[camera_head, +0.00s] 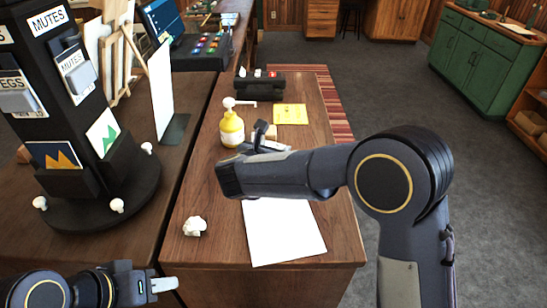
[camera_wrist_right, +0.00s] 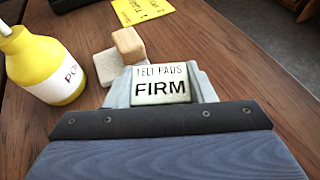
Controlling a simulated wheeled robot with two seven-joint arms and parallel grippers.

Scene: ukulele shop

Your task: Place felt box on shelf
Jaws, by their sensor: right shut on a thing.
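The felt box (camera_wrist_right: 164,84), labelled "FELT PADS FIRM", is between the fingers of my right gripper (camera_wrist_right: 162,92) in the right wrist view. The gripper is shut on it above the wooden counter. In the head view my right arm hides the box and most of the right gripper (camera_head: 262,138). My left gripper (camera_head: 163,285) is at the bottom left, low beside the counter front. Its pale fingertips point right, and I cannot tell whether they are apart. An open wooden shelf (camera_head: 531,122) stands at the far right edge, partly cut off.
A yellow pump bottle (camera_head: 231,130), a yellow note (camera_head: 291,114), a white sheet (camera_head: 285,235) and crumpled paper (camera_head: 194,226) are on the counter (camera_head: 195,260). A wooden block (camera_wrist_right: 128,45) is near the box. A black display stand (camera_head: 85,215) is left. The right floor is clear.

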